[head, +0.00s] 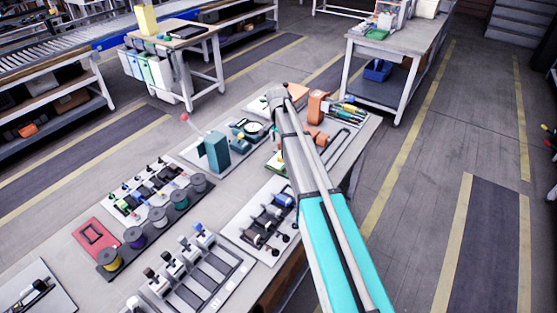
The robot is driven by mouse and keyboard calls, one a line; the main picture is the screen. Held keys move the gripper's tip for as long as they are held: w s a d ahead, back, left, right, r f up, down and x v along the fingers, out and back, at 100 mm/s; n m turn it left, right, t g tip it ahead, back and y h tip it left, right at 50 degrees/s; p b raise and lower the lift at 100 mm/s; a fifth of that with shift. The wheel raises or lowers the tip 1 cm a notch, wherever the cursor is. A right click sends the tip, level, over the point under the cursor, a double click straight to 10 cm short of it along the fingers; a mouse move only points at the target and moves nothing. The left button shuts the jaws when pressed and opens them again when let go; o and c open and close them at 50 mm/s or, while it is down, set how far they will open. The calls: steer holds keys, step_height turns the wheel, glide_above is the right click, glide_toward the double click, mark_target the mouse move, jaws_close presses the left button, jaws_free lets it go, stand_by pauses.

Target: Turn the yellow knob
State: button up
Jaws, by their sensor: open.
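I cannot make out a yellow knob for certain. A board with small switches and knobs (152,190) lies left of centre on the workbench; its parts are too small to tell apart. My teal and grey arm reaches from the bottom right up over the bench to its far end. My gripper cannot be made out; it seems hidden by the arm, which also covers part of the bench's right side.
The workbench (222,184) also holds spools (134,238), a teal press-like device (217,152), a board of grey clamps (190,270), a board with dark cylinders (265,220), and orange blocks (318,107) at the far end. The floor (420,170) to the right is clear.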

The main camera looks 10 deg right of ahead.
mark_target(281, 158)
steer(key=shift+s+d+f+b, duration=0.1)
steer(key=shift+f+b, duration=2.95)
steer(key=shift+f, duration=0.3)
